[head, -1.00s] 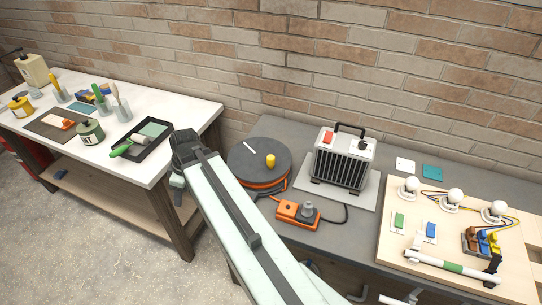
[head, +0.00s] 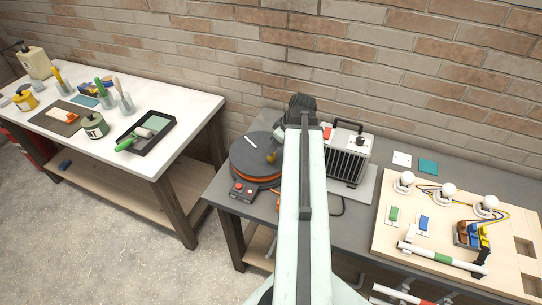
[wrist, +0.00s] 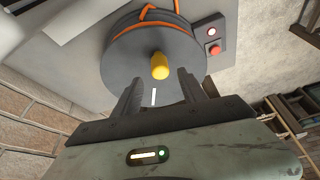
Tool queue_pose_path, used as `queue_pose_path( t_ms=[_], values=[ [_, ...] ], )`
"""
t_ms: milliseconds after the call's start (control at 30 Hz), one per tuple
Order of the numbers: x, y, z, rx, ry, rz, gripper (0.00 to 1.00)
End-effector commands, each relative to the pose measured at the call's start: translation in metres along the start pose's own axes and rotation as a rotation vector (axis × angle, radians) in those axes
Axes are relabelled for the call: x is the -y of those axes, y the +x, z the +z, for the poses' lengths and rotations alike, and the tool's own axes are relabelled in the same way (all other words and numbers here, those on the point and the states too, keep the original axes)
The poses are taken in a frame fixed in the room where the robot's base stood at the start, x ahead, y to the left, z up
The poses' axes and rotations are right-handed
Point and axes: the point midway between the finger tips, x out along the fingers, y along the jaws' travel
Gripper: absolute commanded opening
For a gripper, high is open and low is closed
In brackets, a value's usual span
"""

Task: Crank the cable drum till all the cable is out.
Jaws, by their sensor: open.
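The cable drum (head: 250,156) lies flat on the grey bench, a dark round disc with orange cable showing under its rim. A white mark and a yellow crank knob (head: 271,157) are on its top. In the wrist view the drum (wrist: 120,62) fills the upper middle, with the knob (wrist: 160,66) standing up from it. My gripper (wrist: 160,93) is open, its two dark fingers apart and nothing held. The knob appears just beyond the gap between the fingertips; I cannot tell whether either touches it. In the head view my arm hides the fingers.
A box with a red button (head: 243,190) sits at the drum's front; its light glows in the wrist view. A grey heater (head: 348,158) stands right of the drum, close to my arm. A board with lamps (head: 400,232) is further right. A white table (head: 190,105) stands left.

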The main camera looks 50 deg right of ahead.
Motion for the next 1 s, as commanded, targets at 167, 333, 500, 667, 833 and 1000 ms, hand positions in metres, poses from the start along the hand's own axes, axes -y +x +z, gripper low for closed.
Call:
queue_pose_path(
  t_ms=[167,333,500,667,833,1000],
  values=[
    [0.000,0.042,0.003,0.000,-0.002,0.000,0.49],
    [0.000,0.061,0.002,0.000,-0.001,0.000,0.49],
    [0.000,0.059,0.000,0.000,0.000,0.000,0.49],
    [0.000,0.059,0.000,0.000,0.000,0.000,0.30],
    [0.000,0.059,0.000,0.000,0.000,0.000,0.00],
    [0.000,0.059,0.000,0.000,-0.001,0.000,0.00]
  ],
)
